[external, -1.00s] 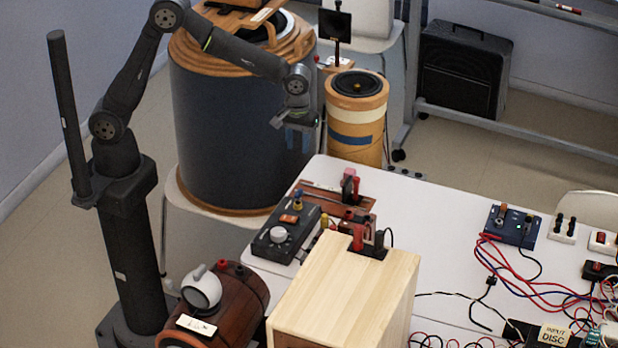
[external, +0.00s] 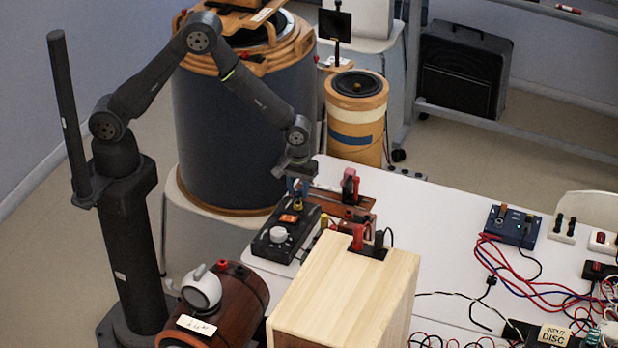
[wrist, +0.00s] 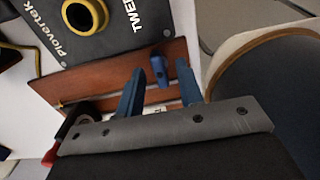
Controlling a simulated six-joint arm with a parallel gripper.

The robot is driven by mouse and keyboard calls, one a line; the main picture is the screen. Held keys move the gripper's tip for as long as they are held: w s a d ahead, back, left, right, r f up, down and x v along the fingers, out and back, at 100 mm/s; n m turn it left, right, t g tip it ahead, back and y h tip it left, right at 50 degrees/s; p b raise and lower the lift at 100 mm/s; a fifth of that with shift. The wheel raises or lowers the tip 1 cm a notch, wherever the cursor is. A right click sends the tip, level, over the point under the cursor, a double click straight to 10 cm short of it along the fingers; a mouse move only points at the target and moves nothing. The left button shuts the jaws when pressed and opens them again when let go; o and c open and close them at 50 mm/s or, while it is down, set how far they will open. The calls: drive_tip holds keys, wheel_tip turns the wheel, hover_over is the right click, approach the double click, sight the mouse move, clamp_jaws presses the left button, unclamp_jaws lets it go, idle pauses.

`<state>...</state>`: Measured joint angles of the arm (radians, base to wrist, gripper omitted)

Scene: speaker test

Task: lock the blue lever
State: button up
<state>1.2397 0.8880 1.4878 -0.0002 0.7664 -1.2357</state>
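The blue lever (wrist: 158,68) stands up from a reddish-brown board (wrist: 85,79) in the wrist view. My gripper (wrist: 160,66) has two blue fingers, spread apart, with the lever showing in the gap between their tips. A gap shows on both sides of the lever, and I cannot tell how deep it sits between the fingers. In the external view my gripper (external: 297,186) points down at the left end of the board (external: 325,199), just behind the black control box. The lever cannot be told from the blue fingers there.
The black control box (external: 286,232) with a white knob is close in front of the gripper. A red lever (external: 349,186) stands on the board to the right. A pale wooden box (external: 345,290) stands nearer the camera. A large dark drum (external: 235,130) is behind the arm.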

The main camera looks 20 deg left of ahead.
drive_tip(key=shift+f, duration=0.1)
clamp_jaws()
